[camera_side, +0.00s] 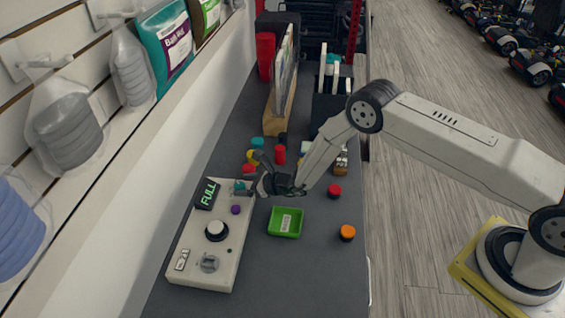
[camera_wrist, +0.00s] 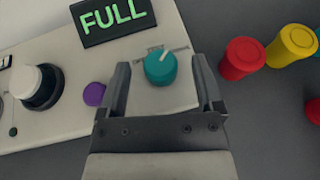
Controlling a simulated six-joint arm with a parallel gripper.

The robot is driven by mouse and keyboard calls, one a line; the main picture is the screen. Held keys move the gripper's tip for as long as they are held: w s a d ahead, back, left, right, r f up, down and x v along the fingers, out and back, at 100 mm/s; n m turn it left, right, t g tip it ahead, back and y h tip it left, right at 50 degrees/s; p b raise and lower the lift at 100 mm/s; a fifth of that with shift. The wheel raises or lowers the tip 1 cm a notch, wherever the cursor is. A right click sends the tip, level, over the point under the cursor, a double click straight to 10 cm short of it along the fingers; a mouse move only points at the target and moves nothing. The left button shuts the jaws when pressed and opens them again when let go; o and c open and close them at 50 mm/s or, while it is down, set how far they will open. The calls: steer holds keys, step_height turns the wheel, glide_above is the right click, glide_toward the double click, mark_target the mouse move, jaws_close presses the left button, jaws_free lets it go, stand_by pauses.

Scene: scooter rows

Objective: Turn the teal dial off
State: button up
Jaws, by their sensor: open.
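The teal dial (camera_wrist: 160,68) sits on a cream control panel (camera_wrist: 60,90), with a white pointer line on its top aimed to the upper right in the wrist view. Small scale marks show behind it, too small to read. My gripper (camera_wrist: 162,85) is open, with one finger on each side of the dial. I cannot tell whether either finger touches it. In the side view the dial (camera_side: 240,187) shows at the far end of the panel, beside my gripper (camera_side: 256,187), which partly covers that area.
On the panel are a "FULL" display (camera_side: 207,194), a purple button (camera_side: 236,210), a white-topped black knob (camera_side: 217,230) and a grey knob (camera_side: 209,263). A green tray (camera_side: 285,222) stands to the right. Red (camera_wrist: 242,58) and yellow (camera_wrist: 291,46) cylinders stand close to the right finger.

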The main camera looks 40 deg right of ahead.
steer(key=shift+x, duration=1.15)
jaws_close()
steer(key=shift+n+g+y, duration=0.3)
steer(key=shift+n+y, duration=0.2)
steer(key=shift+y, duration=0.1)
steer(key=shift+n+g+y, duration=1.6)
steer(key=shift+n+g, duration=0.4)
steer(key=shift+n, duration=0.2)
steer(key=shift+s+n+g, duration=0.1)
steer(key=shift+n+g, duration=0.2)
steer(key=shift+g, duration=0.1)
